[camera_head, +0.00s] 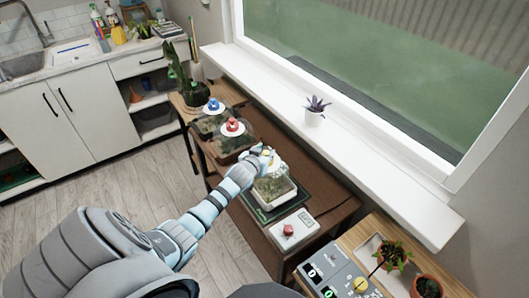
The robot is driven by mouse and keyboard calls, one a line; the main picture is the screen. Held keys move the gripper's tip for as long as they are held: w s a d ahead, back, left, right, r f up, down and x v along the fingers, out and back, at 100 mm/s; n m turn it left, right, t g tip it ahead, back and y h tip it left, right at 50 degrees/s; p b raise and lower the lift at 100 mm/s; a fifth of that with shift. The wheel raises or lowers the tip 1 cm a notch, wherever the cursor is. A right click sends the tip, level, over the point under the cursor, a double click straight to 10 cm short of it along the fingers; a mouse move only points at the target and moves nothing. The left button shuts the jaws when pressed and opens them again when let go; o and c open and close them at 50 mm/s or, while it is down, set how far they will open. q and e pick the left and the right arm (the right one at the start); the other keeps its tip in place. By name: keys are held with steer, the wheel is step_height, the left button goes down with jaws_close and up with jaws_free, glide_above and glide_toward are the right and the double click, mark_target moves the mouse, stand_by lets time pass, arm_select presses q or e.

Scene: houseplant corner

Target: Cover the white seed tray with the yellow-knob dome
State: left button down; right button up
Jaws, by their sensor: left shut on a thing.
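The white seed tray (270,207) holds low green growth and sits on a dark green mat on the brown bench. My left gripper (267,161) is just above and behind the tray's far left end. It is shut on a yellow knob, of which only small yellow bits show between the fingers. The clear dome (278,170) under the knob is hard to make out, and I cannot tell whether it touches the tray. My right gripper is not in view.
A red-knob dome (232,127) and a blue-knob dome (213,106) cover trays farther back on the bench. A white plate with a red button (288,230) lies nearer. A potted purple plant (315,110) stands on the windowsill (350,150). A control panel (335,272) is at front right.

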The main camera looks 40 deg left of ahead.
arm_select(q)
steer(key=shift+f+b, duration=0.75)
steer(key=shift+f, duration=0.15)
steer(key=shift+s+f, duration=0.1)
steer(key=shift+f, duration=0.05)
steer(key=c, duration=1.5)
jaws_free()
steer(key=o, duration=0.4)
steer(key=shift+a, duration=0.1)
